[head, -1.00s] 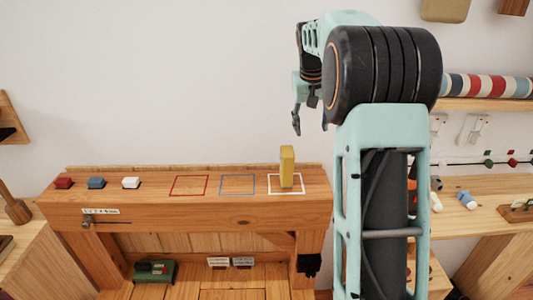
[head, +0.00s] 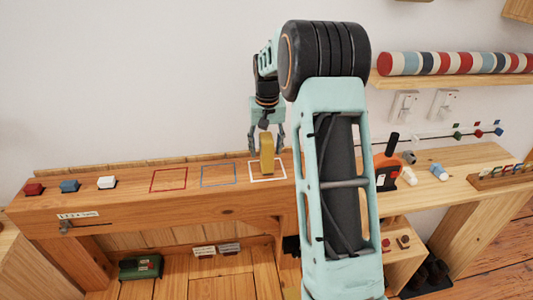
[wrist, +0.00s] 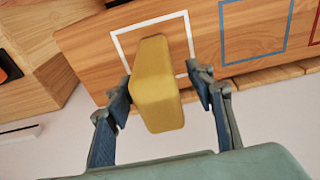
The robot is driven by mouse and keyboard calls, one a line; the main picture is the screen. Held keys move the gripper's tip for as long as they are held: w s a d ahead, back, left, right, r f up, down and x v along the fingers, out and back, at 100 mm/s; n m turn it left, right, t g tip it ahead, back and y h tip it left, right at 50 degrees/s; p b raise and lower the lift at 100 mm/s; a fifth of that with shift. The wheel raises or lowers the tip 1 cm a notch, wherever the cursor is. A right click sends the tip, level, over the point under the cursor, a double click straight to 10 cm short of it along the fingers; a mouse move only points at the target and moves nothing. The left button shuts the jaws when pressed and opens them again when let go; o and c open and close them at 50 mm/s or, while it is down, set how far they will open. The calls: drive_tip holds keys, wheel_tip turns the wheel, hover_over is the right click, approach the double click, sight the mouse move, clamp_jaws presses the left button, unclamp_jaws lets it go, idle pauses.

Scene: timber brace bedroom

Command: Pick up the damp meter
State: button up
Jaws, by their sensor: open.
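The damp meter appears to be the plain yellow upright block (head: 266,156) standing in the white outlined square (head: 284,179) on the timber beam. In the wrist view the yellow block (wrist: 157,88) is large and central. My gripper (head: 266,138) is open just above and around its top. In the wrist view my gripper (wrist: 163,88) has one finger on each side of the block, with a visible gap on the right; contact on the left is hard to judge.
Red (head: 167,181) and blue (head: 218,175) outlined squares on the beam are empty. Red (head: 34,189), blue (head: 69,186) and white (head: 106,183) blocks sit at its left end. An orange tool (head: 385,170) stands on the right-hand bench. The wall is close behind.

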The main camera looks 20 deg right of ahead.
sight(266, 157)
drive_tip(key=f, duration=0.4)
drive_tip(key=shift+w+d+f+p, duration=0.1)
drive_tip(key=shift+w+f+p, duration=0.2)
drive_tip(key=shift+p, duration=0.1)
drive_tip(key=shift+c, duration=0.2)
clamp_jaws()
drive_tip(key=shift+r, duration=0.1)
